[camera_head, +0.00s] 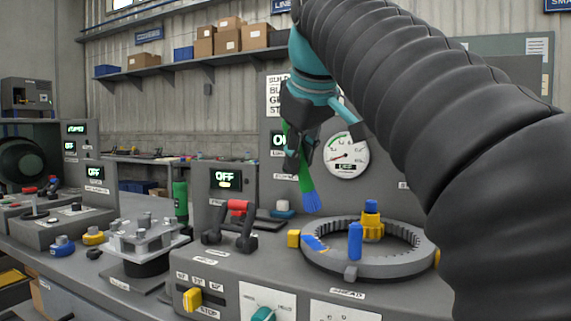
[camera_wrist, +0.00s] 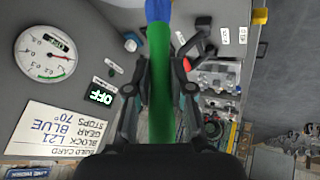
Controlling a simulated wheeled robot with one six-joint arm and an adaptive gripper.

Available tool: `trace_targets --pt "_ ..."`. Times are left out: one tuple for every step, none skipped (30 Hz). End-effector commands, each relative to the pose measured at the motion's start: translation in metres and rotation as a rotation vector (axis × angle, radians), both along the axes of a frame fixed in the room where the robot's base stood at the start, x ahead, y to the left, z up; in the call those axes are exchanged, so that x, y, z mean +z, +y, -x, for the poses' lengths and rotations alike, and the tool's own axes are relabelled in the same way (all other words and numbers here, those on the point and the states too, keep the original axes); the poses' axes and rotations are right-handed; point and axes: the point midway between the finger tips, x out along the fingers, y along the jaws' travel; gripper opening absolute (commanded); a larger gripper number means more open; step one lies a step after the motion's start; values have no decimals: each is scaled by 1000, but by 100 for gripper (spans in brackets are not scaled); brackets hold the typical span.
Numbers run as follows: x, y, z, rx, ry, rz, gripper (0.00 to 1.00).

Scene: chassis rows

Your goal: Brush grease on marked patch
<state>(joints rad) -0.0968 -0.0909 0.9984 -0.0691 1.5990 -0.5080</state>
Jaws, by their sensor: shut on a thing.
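My gripper (camera_head: 302,150) is shut on a brush with a green handle (camera_head: 304,172) and blue bristles (camera_head: 311,202). The brush hangs bristles down, slightly tilted, above the left back of a grey ring gear (camera_head: 400,268). In the wrist view the green handle (camera_wrist: 160,80) runs between both fingers, with the blue end (camera_wrist: 158,10) cut by the top edge. A blue patch with orange at its edges (camera_head: 315,243) lies on the ring's left side. The bristles look apart from it.
A blue peg (camera_head: 355,241) stands at the ring's front and a yellow post with a blue top (camera_head: 372,220) at its back. A red-handled lever (camera_head: 238,212) stands left. A gauge (camera_head: 346,155) is behind. A build card (camera_wrist: 65,130) reads "BLUE" and "STOPS 70°".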

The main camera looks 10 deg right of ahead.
Motion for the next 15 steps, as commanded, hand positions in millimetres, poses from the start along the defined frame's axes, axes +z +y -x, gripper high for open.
trace_targets --pt "0 0 0 0 0 0 0" --pt "0 0 0 0 0 0 0" --pt "0 0 0 0 0 0 0" --pt "0 0 0 0 0 0 0" --pt "0 0 0 0 0 0 0" --pt "0 0 0 0 0 0 0" --pt "1 0 0 0 0 0 0" --pt "2 0 0 0 0 0 0" --pt "4 0 0 0 -1 0 0" --pt "6 0 0 0 -1 0 0" --pt "9 0 0 0 -2 0 0" --pt "12 0 -1 0 -2 0 0" --pt "14 0 -1 0 -1 0 0" --pt "17 0 -1 0 -2 0 0" --pt "21 0 -1 0 -2 0 0"
